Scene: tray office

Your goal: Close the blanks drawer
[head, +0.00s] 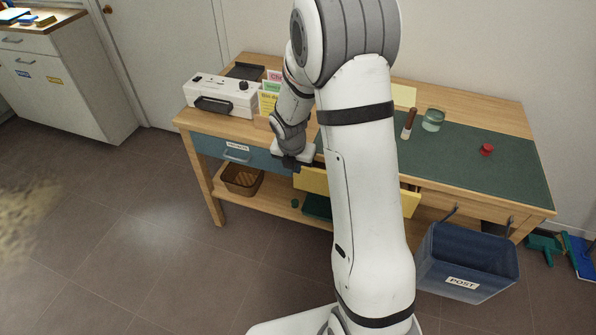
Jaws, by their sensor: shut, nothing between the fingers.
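A yellow drawer front (314,181) stands out from under the middle of the wooden desk, so this drawer is open. My arm hides its middle, and its right end shows beyond the arm. I see no readable label on it. A blue drawer (262,159) to its left sits flush in the desk, with a handle and a small label too small to read surely. I cannot tell from lettering which one is the blanks drawer. My gripper (292,163) is shut and empty, pointing down by the yellow front's left end. I cannot tell whether they touch.
The desktop carries a white machine (222,95), coloured cards (269,92), a green mat (465,150), a glass jar (433,120) and a red object (487,149). A blue POST bin (468,262) hangs at front right. A basket (242,180) sits on the lower shelf.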

